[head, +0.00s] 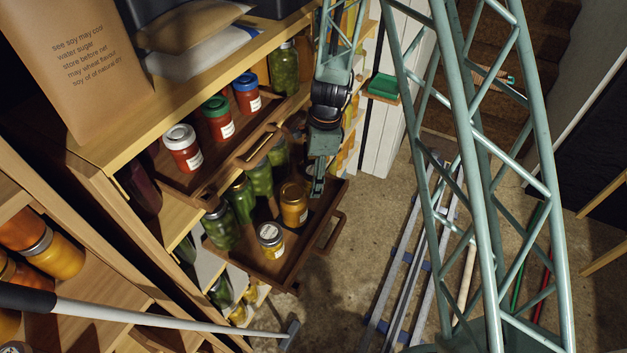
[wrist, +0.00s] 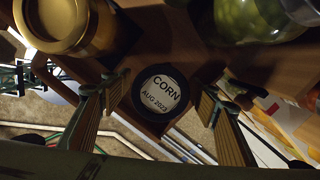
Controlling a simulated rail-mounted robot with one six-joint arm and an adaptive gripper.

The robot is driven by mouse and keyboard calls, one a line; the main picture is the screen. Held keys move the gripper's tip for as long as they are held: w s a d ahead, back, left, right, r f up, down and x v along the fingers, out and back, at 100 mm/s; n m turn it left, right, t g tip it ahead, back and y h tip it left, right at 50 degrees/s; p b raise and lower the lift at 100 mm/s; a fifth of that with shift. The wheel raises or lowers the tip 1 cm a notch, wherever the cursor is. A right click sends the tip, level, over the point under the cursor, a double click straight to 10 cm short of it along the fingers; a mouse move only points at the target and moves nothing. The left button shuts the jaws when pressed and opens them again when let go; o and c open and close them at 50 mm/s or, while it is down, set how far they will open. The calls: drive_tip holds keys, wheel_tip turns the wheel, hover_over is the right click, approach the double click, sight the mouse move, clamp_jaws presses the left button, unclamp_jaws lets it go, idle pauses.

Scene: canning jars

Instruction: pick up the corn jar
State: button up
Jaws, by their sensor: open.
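My gripper (wrist: 162,88) is open, one finger on each side of the lid in the picture, with gaps at both sides. I cannot tell how far down the fingers reach. In the head view my gripper (head: 318,186) hangs over the right side of the lower pull-out tray (head: 328,212). The corn jar is hidden or not clear there, behind my gripper.
A yellow-orange jar (head: 293,206) with a gold lid (wrist: 68,22) stands close by, and a green jar (wrist: 250,20) is on the other side. A pale-lidded jar (head: 270,240) stands in front. The upper tray (head: 197,184) holds red jars. Open floor (head: 350,260) lies right.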

idle(0.4)
drive_tip(key=c, duration=1.2)
drive_tip(key=shift+r, duration=0.2)
drive_tip(key=shift+r, duration=1.65)
drive_tip(key=s+d+r+b, duration=0.1)
drive_tip(key=s+d+b, duration=0.2)
drive_tip(key=s, duration=1.2)
drive_tip(key=shift+s+d+r, duration=0.15)
drive_tip(key=shift+s+d, duration=0.15)
drive_tip(key=shift+d, duration=0.1)
wheel_tip(320, 180, up, 12)
drive_tip(key=p, duration=1.1)
